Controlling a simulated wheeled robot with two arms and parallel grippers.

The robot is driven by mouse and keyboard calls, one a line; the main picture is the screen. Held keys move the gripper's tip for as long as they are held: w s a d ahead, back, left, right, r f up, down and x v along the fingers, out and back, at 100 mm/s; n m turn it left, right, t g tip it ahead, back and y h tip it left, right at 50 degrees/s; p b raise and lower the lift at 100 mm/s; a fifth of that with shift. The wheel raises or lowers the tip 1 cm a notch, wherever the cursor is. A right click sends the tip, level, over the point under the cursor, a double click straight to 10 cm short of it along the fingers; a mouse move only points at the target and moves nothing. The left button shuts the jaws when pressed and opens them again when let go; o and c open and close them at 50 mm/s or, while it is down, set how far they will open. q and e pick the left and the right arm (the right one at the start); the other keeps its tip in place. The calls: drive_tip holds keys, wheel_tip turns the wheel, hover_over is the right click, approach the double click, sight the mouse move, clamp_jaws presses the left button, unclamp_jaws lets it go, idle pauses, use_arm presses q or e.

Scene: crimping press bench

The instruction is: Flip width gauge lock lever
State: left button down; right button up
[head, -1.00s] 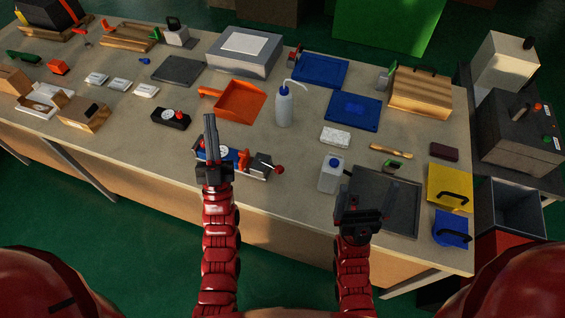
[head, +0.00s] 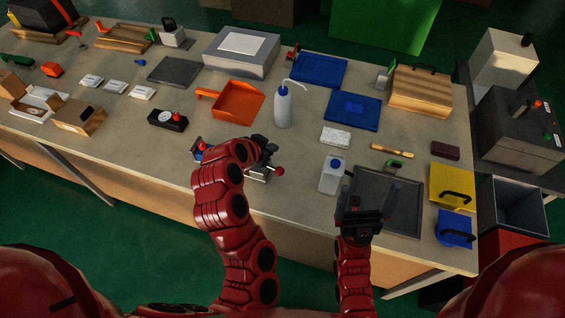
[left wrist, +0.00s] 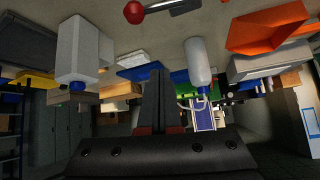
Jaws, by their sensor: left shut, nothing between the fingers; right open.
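The gauge device (head: 200,150) stands near the bench's front edge in the head view. My left arm hides most of it, leaving a blue end at the left and a metal end at the right. A lever with a red ball knob (head: 279,171) sticks out at its right; the knob also shows at the top of the left wrist view (left wrist: 133,12). My left gripper (head: 261,147) is shut and empty, over the device's right part, just left of the knob; contact cannot be told. My right gripper (head: 364,205) is open and empty above the dark tray (head: 405,215).
A white bottle with a blue cap (head: 332,175) stands right of the knob. A wash bottle (head: 283,106) and an orange scoop (head: 236,104) stand behind the device. A black dial block (head: 168,119) lies to the left. Bare bench lies between the knob and the capped bottle.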

sight(271, 167)
use_arm(q)
drive_tip(key=shift+s+d+f+m+g+h, duration=0.25)
drive_tip(key=shift+s+d+m+g+h, duration=0.15)
drive_tip(key=shift+s+d+g, duration=0.4)
drive_tip(key=p+x, duration=0.3)
drive_tip(key=x, duration=0.6)
drive_tip(key=shift+s+a+f+p, duration=0.25)
drive_tip(key=shift+s+a+p, duration=0.2)
drive_tip(key=shift+s+a, duration=0.25)
drive_tip(key=shift+s+a+f+p, duration=0.3)
drive_tip(key=shift+s+a+p, duration=0.1)
drive_tip(key=shift+s+a, duration=0.2)
drive_tip(key=shift+f, duration=0.1)
drive_tip(key=shift+s+d, duration=0.1)
drive_tip(key=shift+d, duration=0.05)
